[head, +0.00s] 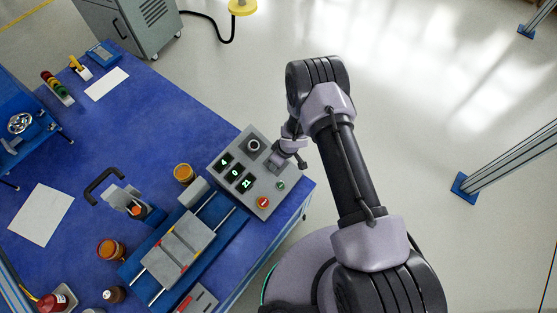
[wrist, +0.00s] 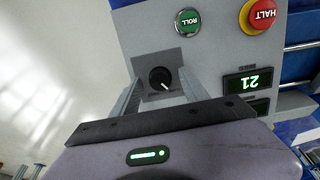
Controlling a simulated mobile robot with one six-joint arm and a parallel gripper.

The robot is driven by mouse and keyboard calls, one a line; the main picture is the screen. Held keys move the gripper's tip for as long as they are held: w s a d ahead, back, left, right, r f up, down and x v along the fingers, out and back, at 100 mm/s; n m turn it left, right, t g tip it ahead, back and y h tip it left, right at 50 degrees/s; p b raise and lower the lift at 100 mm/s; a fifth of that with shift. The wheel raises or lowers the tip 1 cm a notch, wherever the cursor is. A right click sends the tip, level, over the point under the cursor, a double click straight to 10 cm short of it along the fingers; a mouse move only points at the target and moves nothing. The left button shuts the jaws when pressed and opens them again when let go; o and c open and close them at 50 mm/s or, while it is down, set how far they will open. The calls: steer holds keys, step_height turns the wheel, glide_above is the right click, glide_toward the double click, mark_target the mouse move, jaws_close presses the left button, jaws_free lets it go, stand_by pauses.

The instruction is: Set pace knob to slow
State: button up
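A small black knob (wrist: 160,78) with a white pointer line sits on a square plate on the grey control box (head: 228,187). In the wrist view its pointer aims to the lower right, and marks around it are too small to read. My gripper (wrist: 163,88) is open, with one finger on each side of the knob and a gap to it. In the head view my gripper (head: 280,160) covers that part of the box, so this knob is hidden there. A larger round dial (head: 253,145) shows at the box's far end. I cannot tell from a label which is the pace knob.
Lit displays (head: 235,174) read 4, 0 and 21. The box stands on a blue table (head: 160,120) beside a railed fixture (head: 178,247). Floor right of the table is open.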

steer(key=p+v, duration=0.7)
steer(key=v, duration=1)
steer(key=shift+r+p, duration=0.2)
steer(key=shift+p, duration=0.15)
steer(key=w+d+r+m+t+h, duration=0.1)
steer(key=w+d+r+m, duration=0.15)
steer(key=r, duration=0.45)
steer(key=w+d+r+m+t+h, duration=0.1)
steer(key=w+d+r, duration=0.25)
steer(key=r, duration=0.45)
steer(key=s+d+r+m+t+h+b, duration=0.1)
steer(key=s+d+r+m, duration=0.15)
steer(key=r, duration=0.45)
steer(key=s+d+r+m+t+h+b, duration=0.1)
steer(key=d+r+m, duration=0.15)
steer(key=r, duration=0.55)
steer(key=s+d+r+m, duration=0.1)
steer(key=s+r+m, duration=0.3)
steer(key=s+r, duration=0.65)
steer(key=s+a+r+m+y+b, duration=0.1)
steer(key=s+a, duration=0.4)
steer(key=s, duration=0.7)
steer(key=m+y, duration=0.1)
steer(key=y, duration=0.1)
steer(key=shift+s+r+y, duration=0.2)
steer(key=shift+s+y, duration=0.15)
steer(key=shift+y, duration=0.05)
